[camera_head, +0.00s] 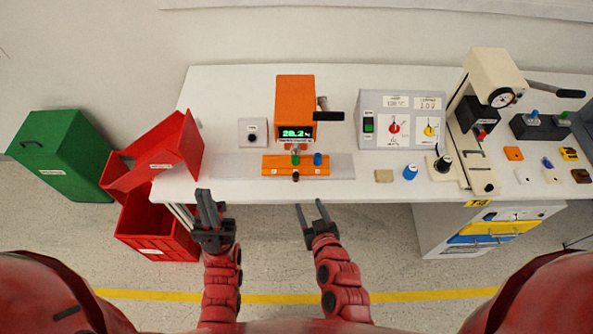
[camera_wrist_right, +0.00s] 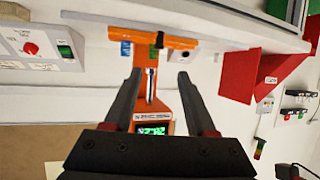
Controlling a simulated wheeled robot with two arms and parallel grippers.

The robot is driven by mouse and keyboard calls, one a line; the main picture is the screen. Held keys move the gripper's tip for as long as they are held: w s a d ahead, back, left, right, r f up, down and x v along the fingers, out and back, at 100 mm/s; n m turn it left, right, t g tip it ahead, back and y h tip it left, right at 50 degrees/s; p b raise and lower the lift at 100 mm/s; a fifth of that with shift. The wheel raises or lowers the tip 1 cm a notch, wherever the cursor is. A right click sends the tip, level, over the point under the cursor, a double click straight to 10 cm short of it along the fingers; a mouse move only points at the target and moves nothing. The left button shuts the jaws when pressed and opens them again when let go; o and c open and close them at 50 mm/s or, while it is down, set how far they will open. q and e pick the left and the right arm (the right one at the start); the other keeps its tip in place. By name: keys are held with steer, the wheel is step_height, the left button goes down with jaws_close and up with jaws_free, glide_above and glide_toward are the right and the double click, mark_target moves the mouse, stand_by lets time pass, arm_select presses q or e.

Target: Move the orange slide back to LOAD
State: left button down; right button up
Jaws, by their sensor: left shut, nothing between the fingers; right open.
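The orange slide (camera_head: 272,166) lies on a grey rail (camera_head: 342,166) at the table's front, below the orange machine (camera_head: 295,95) with its lit green display (camera_head: 296,133). The slide has a dark knob (camera_head: 295,176) at its front edge, a green piece in its middle under the machine and a blue piece (camera_head: 318,159) to the right. The slide (camera_wrist_right: 142,38) also shows in the right wrist view. My right gripper (camera_head: 311,205) is open and empty, before the table's front edge, apart from the knob. My left gripper (camera_head: 207,196) is shut and empty, further left. I cannot read a LOAD mark.
A grey box with a dark button (camera_head: 253,132) stands left of the machine. A grey panel with dials (camera_head: 400,120) stands to the right, with a tan block (camera_head: 384,176) and blue knob (camera_head: 410,172) before it. Red bins (camera_head: 160,222) stand left of the table.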

mark_target(297, 177)
steer(key=b+x, duration=0.6)
steer(key=x, duration=0.9)
steer(key=shift+w+f, duration=0.15)
steer(key=shift+w, duration=0.1)
steer(key=shift+w+a+b, duration=0.1)
steer(key=shift+w+b, duration=0.15)
steer(key=shift+b, duration=0.05)
jaws_close()
stand_by(0.3)
